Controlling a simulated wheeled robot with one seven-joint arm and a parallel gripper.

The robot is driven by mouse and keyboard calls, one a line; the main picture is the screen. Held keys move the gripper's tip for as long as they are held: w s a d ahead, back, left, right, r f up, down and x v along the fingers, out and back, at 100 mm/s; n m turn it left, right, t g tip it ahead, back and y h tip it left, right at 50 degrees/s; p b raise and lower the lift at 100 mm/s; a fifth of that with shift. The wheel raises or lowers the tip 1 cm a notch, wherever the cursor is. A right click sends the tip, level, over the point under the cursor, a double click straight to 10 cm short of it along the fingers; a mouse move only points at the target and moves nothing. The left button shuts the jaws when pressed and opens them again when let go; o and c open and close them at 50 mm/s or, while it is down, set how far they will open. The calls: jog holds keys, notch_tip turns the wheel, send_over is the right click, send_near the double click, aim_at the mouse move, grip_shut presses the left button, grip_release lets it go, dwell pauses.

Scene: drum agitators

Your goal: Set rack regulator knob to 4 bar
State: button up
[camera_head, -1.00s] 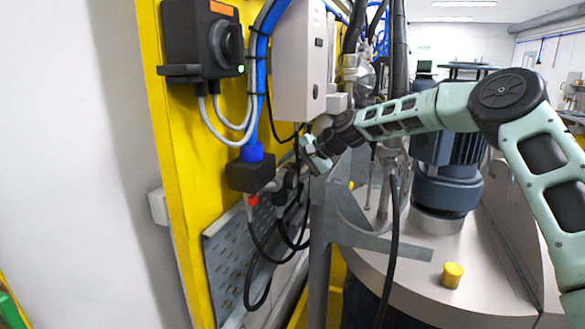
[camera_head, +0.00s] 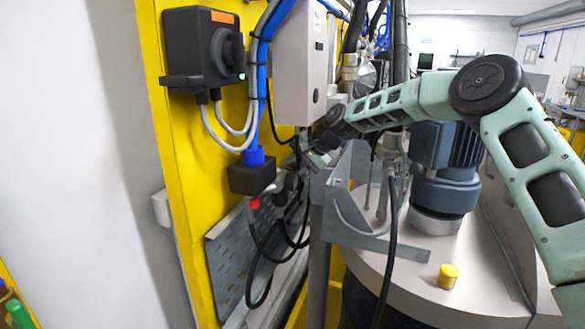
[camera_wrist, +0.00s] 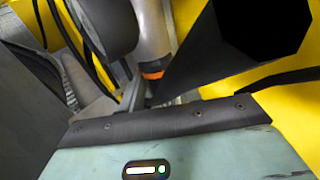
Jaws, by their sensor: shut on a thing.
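The rack regulator (camera_head: 290,182) is a small dark fitting low on the yellow rack panel, beside the grey perforated plate. My gripper (camera_head: 303,160) reaches it from the right, and its fingers are shut on the knob, which is mostly hidden by them. In the wrist view, a dark rounded body (camera_wrist: 105,25) and a grey metal cylinder with an orange ring (camera_wrist: 152,50) lie just beyond my gripper (camera_wrist: 140,98). The knob's scale and pressure reading cannot be made out.
A black rotary switch (camera_head: 205,48) and a grey box (camera_head: 300,65) are mounted above. Black hoses (camera_head: 262,250) hang by the perforated plate (camera_head: 232,258). The drum lid (camera_head: 400,275), with a blue motor (camera_head: 446,150) and yellow cap (camera_head: 448,276), stands right.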

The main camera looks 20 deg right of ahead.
jog(key=o, duration=1)
jog(key=shift+c, duration=0.2)
